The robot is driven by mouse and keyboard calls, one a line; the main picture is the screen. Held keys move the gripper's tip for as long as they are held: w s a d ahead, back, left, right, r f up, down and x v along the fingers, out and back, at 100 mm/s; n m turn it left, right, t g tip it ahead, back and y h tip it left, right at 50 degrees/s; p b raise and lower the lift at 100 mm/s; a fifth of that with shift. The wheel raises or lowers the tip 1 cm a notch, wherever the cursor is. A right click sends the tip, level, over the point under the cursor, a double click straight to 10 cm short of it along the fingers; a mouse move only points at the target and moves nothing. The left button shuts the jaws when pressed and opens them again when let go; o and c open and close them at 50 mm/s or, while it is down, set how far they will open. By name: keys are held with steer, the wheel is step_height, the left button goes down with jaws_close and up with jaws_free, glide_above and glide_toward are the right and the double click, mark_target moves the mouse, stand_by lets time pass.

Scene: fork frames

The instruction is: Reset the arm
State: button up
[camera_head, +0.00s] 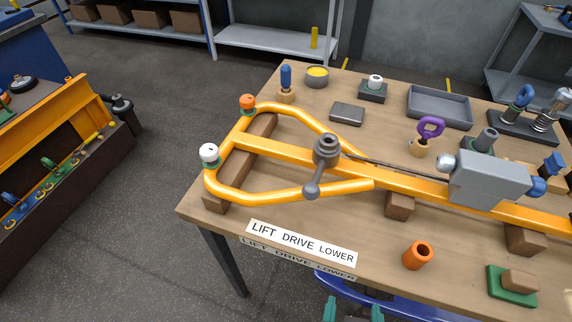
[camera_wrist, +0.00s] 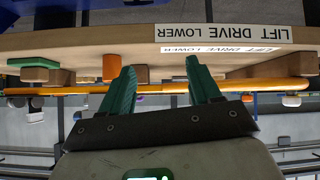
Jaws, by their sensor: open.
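My gripper (camera_wrist: 158,66) shows in the wrist view with two teal fingers spread wide apart. Nothing is between the fingers. The wrist picture looks upside down, with the workbench edge (camera_wrist: 90,42) across its upper part, beyond the fingertips. In the head view, teal parts that look like my fingers show at the bottom edge, cut off, in front of the workbench (camera_head: 300,228). The rest of my arm cannot be made out clearly.
A yellow lift frame (camera_head: 290,195) lies on wooden blocks across the workbench. An orange cylinder (camera_head: 417,255) and a green block (camera_head: 497,285) are near the front edge, right of a label (camera_head: 300,243). An orange-framed cart (camera_head: 65,95) stands left. Bare floor lies between.

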steer(key=s+d+f+g+y, duration=0.1)
steer(key=s+d+f+g, duration=0.2)
steer(key=d+f, duration=0.5)
steer(key=s+d+f+n+g+y, duration=0.1)
steer(key=s+d+f+g+y, duration=0.1)
steer(key=d+f+g, duration=0.3)
steer(key=s+d+f, duration=0.1)
steer(key=d+f, duration=0.1)
steer(key=d, duration=0.2)
steer(key=shift+f+n, duration=0.3)
steer(key=shift+f, duration=0.05)
